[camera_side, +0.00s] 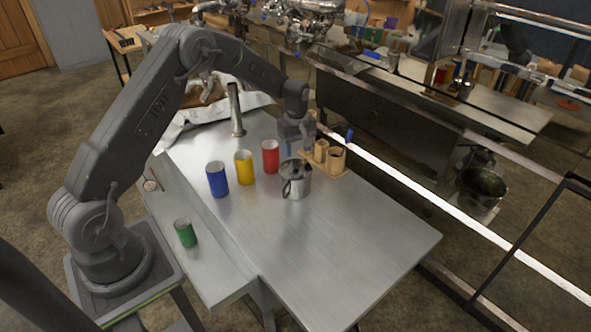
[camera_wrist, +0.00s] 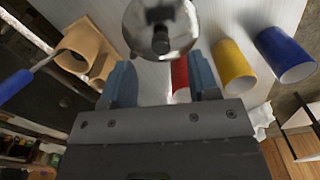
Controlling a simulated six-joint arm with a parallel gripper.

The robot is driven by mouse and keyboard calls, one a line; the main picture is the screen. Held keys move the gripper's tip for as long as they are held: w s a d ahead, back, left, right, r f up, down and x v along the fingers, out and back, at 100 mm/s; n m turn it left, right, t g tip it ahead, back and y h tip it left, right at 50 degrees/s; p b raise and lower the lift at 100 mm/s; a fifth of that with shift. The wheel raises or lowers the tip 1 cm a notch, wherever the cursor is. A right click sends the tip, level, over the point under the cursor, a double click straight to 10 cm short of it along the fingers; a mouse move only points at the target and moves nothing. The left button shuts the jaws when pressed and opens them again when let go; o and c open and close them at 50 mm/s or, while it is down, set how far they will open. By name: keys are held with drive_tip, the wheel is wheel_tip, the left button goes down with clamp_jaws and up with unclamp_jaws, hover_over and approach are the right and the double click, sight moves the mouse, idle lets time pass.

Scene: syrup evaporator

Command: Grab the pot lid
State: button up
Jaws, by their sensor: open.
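The metal pot (camera_side: 294,188) stands upright on the steel table, right of the cups. Its shiny round lid (camera_wrist: 178,22) is at the top middle of the wrist view, with a dark knob (camera_wrist: 160,42) at its centre. The lid's upper edge is cut off by the frame. My gripper (camera_side: 297,146) hangs above the table just behind the pot. In the wrist view my gripper (camera_wrist: 163,80) has its two blue-grey fingers apart with nothing held between them. The knob lies ahead of the fingertips, and I see no contact.
A red cup (camera_side: 270,156), a yellow cup (camera_side: 244,168) and a blue cup (camera_side: 217,180) stand left of the pot. A wooden holder (camera_side: 336,160) is close on the right. A green cup (camera_side: 185,233) is nearer my base. The table's front right is clear.

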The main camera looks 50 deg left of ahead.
sight(295, 161)
drive_tip(key=shift+a+f, duration=0.15)
drive_tip(key=shift+f, duration=1.35)
drive_tip(key=shift+a+f, duration=0.15)
drive_tip(key=shift+f, duration=1.35)
drive_tip(key=shift+c, duration=0.2)
clamp_jaws()
drive_tip(key=shift+r, duration=0.1)
